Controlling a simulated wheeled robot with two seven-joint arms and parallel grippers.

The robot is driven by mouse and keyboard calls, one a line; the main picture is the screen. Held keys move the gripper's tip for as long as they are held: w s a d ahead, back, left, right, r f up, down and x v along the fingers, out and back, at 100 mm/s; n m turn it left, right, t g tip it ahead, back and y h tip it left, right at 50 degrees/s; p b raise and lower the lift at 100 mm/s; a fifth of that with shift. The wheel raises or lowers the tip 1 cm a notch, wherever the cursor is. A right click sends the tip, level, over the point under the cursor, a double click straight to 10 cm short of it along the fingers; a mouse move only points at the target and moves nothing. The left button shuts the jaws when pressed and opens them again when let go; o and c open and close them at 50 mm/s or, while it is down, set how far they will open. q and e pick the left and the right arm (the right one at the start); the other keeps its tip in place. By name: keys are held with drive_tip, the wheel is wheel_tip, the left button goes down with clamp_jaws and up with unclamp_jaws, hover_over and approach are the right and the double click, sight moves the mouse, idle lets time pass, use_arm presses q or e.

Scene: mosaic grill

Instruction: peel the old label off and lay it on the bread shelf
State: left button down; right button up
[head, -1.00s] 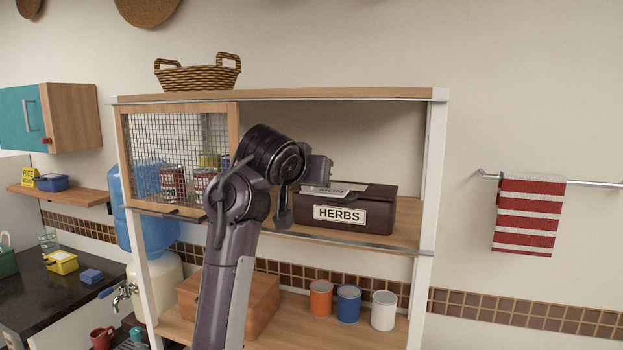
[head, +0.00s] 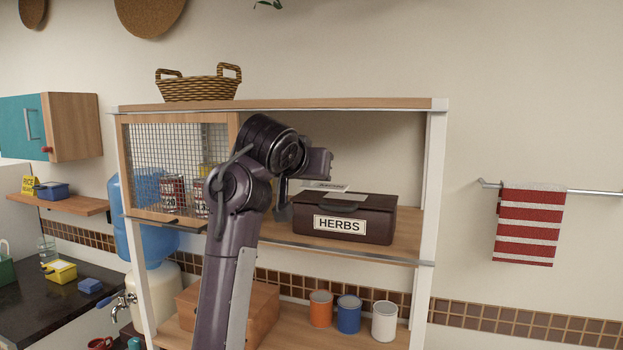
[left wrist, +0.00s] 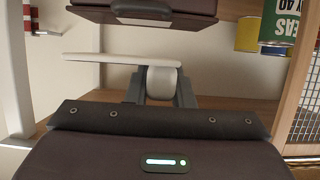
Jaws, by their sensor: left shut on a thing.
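A dark brown box (head: 375,222) with a HERBS label (head: 339,224) on its front stands on the upper shelf (head: 407,240). My left gripper (head: 303,187) is at the box's left end, its fingers partly hidden by the wrist. My right gripper is out of view.
A mesh-fronted compartment (head: 152,160) with cans stands left of my arm. A wicker basket (head: 200,87) is on the top board. Orange (head: 320,310), blue (head: 349,316) and white (head: 384,320) cans stand below. The shelf right of the box has a little free room.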

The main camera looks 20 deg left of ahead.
use_arm(q)
drive_tip(key=shift+r, duration=0.8)
drive_tip(key=shift+r, duration=0.25)
